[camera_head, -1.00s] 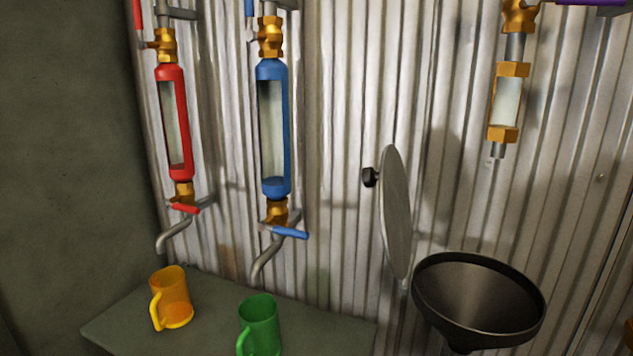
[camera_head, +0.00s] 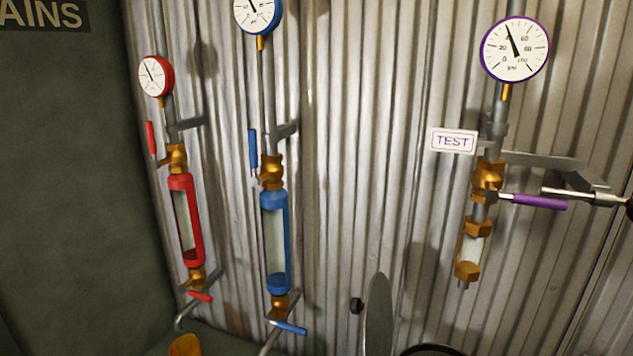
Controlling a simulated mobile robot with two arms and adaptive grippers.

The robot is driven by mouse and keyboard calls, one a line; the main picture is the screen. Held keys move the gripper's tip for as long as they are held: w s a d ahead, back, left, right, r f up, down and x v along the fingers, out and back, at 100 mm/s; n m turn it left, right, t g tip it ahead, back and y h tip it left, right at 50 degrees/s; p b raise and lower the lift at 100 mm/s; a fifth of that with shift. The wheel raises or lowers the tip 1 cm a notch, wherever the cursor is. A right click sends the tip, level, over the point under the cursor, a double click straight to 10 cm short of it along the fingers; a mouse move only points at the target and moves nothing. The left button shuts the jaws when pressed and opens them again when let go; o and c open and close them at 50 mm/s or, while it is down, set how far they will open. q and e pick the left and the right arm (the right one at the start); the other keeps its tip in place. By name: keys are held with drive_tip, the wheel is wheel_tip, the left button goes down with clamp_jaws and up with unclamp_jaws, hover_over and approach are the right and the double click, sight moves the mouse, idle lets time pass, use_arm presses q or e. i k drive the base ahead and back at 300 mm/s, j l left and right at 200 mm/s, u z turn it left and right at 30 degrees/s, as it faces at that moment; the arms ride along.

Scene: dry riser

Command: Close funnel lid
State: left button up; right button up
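The funnel lid (camera_head: 378,318) is a grey round disc standing upright, open, at the bottom of the head view. Its dark knob (camera_head: 357,305) points left. Only its upper part shows; its lower part is cut off by the bottom edge. The funnel (camera_head: 430,350) shows only as a dark rim sliver at the bottom edge, right of the lid. Neither of my grippers is in view.
A red sight-glass pipe (camera_head: 186,220) and a blue one (camera_head: 275,240) run down the corrugated wall at left. A purple-handled valve (camera_head: 540,202) with a TEST sign (camera_head: 453,141) is at right. An orange mug (camera_head: 185,346) shows at the bottom left.

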sight(378, 324)
drive_tip(key=i+j, duration=0.15)
drive_tip(key=j, duration=0.25)
drive_tip(key=i+j, duration=0.2)
drive_tip(key=j, duration=0.15)
drive_tip(key=i+j, duration=0.15)
drive_tip(key=j, duration=0.25)
drive_tip(key=i+j+z, duration=0.1)
drive_tip(key=z, duration=0.4)
drive_tip(key=j+z, duration=0.35)
drive_tip(key=z, duration=0.15)
drive_tip(key=j+z, duration=0.3)
drive_tip(key=z, duration=0.45)
drive_tip(key=k+l+z, duration=0.1)
drive_tip(key=l, duration=0.25)
